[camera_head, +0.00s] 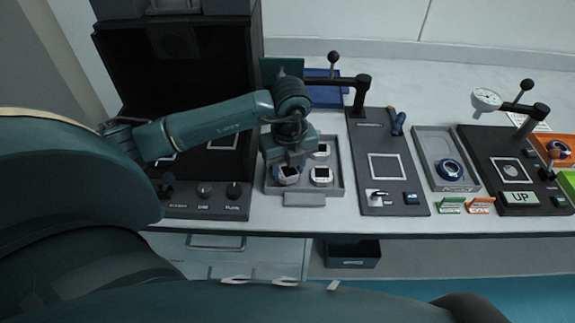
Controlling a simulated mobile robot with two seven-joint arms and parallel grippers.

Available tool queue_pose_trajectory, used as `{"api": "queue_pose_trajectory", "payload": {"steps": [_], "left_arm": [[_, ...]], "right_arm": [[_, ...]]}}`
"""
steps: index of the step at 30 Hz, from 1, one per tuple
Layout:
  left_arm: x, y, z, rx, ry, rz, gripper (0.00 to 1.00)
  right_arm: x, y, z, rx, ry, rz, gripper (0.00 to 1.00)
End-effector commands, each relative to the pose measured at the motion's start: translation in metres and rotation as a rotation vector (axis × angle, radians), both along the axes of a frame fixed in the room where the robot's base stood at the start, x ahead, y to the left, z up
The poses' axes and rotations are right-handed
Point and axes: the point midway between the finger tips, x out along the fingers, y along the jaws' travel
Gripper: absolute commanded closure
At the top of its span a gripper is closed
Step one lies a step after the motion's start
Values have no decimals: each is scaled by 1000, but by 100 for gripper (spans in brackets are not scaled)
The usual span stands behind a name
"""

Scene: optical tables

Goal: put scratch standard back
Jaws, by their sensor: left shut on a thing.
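My left gripper (287,166) points down over the front left of a grey tray (335,188) and is shut on a small round whitish piece with a dark face, which I take to be the scratch standard (288,177). The gripper hides part of it, and I cannot tell whether it touches the tray floor. Two similar pieces sit in the tray's right half, one at the back (321,151) and one at the front (321,175). My right gripper is not in view.
A dark instrument with knobs (204,190) stands left of the tray. Right of it lies a dark panel with a white square outline (387,167) and a lever post (360,93). Further right are a grey tray with a blue ring (449,169) and a dial gauge (487,99).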

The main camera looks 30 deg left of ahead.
Motion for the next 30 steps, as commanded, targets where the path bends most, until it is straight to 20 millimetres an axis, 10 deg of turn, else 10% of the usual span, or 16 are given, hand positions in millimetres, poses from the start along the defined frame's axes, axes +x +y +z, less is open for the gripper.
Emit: {"api": "queue_pose_trajectory", "payload": {"steps": [10,11,14,30], "left_arm": [[0,0,-8,1,-1,1,81],[0,0,-9,1,1,1,56],[0,0,-9,1,2,1,48],[0,-1,29,1,-4,-1,48]], "right_arm": [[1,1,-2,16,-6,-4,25],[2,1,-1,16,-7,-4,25],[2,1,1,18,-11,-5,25],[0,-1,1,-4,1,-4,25]]}}
